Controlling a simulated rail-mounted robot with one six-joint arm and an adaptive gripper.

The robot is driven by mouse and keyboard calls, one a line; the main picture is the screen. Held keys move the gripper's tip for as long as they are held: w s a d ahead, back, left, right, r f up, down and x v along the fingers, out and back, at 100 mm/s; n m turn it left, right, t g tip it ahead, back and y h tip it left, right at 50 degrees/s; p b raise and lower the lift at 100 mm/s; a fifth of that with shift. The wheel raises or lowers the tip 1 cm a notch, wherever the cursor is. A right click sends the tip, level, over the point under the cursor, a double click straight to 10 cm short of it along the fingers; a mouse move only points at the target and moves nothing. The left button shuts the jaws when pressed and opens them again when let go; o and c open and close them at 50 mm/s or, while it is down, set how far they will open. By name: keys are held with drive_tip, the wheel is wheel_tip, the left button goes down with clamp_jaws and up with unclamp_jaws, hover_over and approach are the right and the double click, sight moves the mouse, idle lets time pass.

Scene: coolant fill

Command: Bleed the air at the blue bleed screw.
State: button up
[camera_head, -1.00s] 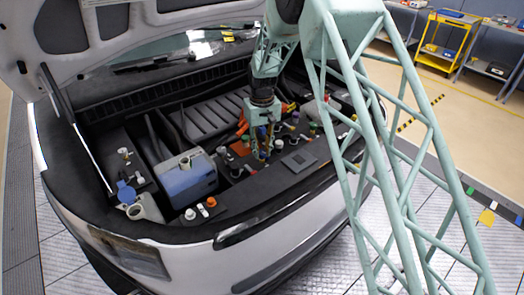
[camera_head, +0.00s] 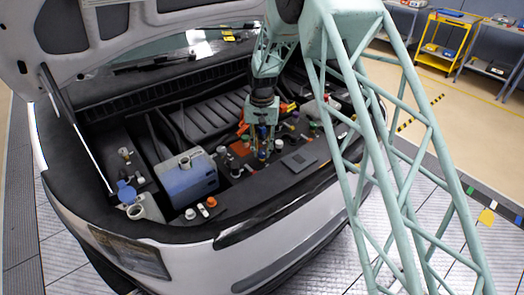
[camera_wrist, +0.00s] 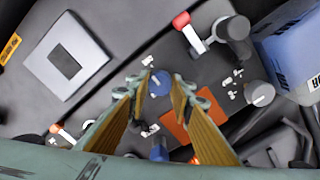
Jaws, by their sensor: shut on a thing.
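The blue bleed screw (camera_wrist: 160,83) shows as a round blue cap with a pale mark, between my fingertips in the wrist view. My gripper (camera_wrist: 160,88) is shut on it, with one finger on each side. In the head view my gripper (camera_head: 264,150) points down into the engine bay, among small coloured caps. The fingers hide most of the screw there. A second blue part (camera_wrist: 158,150) shows lower between the fingers in the wrist view, partly hidden.
A blue and grey box (camera_head: 188,178) stands left of my gripper in the bay. A dark square plate (camera_head: 298,161) lies to its right. A red-tipped fitting (camera_wrist: 188,29) and an orange plate (camera_wrist: 185,130) are close by. The raised hood (camera_head: 150,20) is above.

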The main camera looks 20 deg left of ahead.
sight(262, 152)
drive_tip(key=o, duration=0.8)
drive_tip(key=shift+o, duration=0.2)
wheel_tip(262, 152, up, 12)
idle(0.6)
idle(0.5)
